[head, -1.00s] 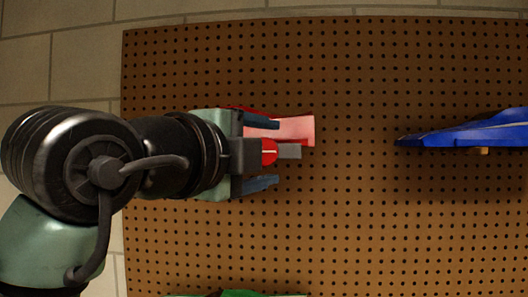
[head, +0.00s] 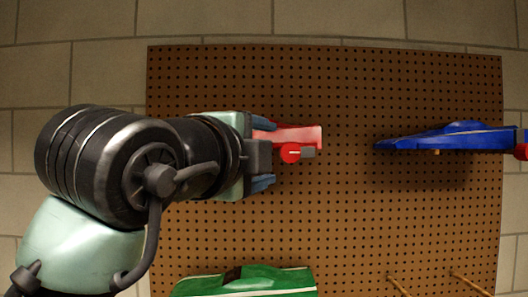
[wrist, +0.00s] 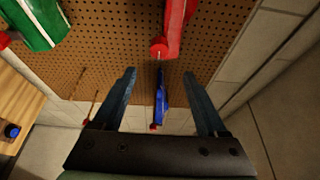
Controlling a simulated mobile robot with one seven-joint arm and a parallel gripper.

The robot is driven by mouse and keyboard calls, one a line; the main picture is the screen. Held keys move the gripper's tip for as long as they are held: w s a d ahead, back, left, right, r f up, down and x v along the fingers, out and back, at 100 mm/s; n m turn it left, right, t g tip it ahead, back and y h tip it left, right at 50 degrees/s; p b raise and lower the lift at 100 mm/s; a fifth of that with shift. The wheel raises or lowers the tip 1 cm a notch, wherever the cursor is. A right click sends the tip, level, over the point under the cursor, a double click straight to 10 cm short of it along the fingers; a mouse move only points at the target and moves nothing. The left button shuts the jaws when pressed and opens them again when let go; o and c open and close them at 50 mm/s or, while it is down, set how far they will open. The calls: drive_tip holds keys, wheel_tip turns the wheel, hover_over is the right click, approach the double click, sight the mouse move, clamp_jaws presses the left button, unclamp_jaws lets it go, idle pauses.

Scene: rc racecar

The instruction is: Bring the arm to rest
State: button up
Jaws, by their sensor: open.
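My gripper (head: 271,151) is open and empty, with its two blue fingers apart. In the head view it hides the left part of a red car (head: 300,134) on the pegboard. The red car also shows at the top of the wrist view (wrist: 174,25), beyond the fingers. A round red part (head: 290,153) with a grey end shows right of the fingers. In the wrist view, open space and the distant blue car (wrist: 160,103) show between the fingers (wrist: 159,75). Whether my gripper touches the red car is not clear.
The brown pegboard (head: 340,220) stands before a tiled wall. The blue car (head: 450,137) hangs at right, and a green car (head: 245,283) is at bottom. Bare wooden pegs (head: 470,283) stick out at lower right. A wooden surface (wrist: 15,110) shows at left in the wrist view.

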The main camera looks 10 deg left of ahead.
drive_tip(key=shift+w+d+f, duration=0.1)
drive_tip(key=shift+w, duration=0.2)
drive_tip(key=shift+s, duration=0.1)
